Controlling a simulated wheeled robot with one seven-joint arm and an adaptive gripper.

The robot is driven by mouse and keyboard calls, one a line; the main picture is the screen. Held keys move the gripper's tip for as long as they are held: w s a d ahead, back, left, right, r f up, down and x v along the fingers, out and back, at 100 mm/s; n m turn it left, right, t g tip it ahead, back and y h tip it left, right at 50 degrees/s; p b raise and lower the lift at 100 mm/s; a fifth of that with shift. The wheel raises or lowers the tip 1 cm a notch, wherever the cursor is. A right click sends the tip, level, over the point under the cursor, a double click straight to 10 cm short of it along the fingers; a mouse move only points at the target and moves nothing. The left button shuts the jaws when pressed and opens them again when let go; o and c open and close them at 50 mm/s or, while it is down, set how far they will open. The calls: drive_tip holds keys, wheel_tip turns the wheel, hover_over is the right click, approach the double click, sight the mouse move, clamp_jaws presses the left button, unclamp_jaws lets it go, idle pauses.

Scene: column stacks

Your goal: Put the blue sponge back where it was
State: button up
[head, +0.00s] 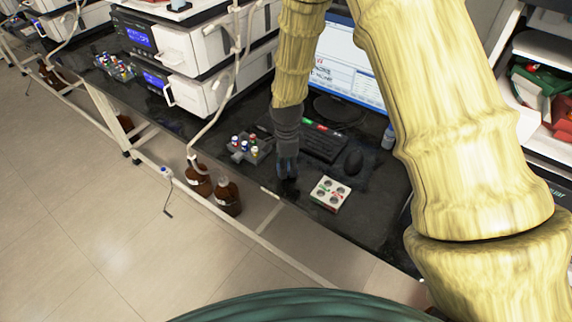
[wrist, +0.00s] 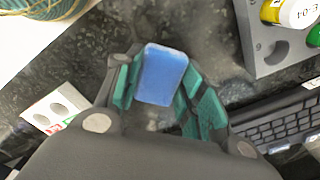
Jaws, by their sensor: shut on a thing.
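The blue sponge (wrist: 163,72) is a small light-blue block between the teal-padded fingers of my gripper (wrist: 160,92) in the wrist view. My gripper is shut on it, and the sponge's far end sticks out past the fingers. In the head view my gripper (head: 288,172) points down over the dark bench near its front edge, between the vial rack and the white holder. The sponge is mostly hidden there by the fingers. I cannot tell whether it touches the bench.
A grey vial rack (head: 248,150) stands left of my gripper, and a white block with round holes (head: 330,193) stands right. A keyboard (head: 324,146), mouse (head: 353,161) and monitor (head: 346,65) are behind. Brown bottles (head: 227,197) stand below the bench edge.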

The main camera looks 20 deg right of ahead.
drive_tip(key=o, duration=0.9)
drive_tip(key=shift+f, duration=0.1)
drive_tip(key=shift+r+b, duration=0.9)
drive_tip(key=shift+r, duration=5.25)
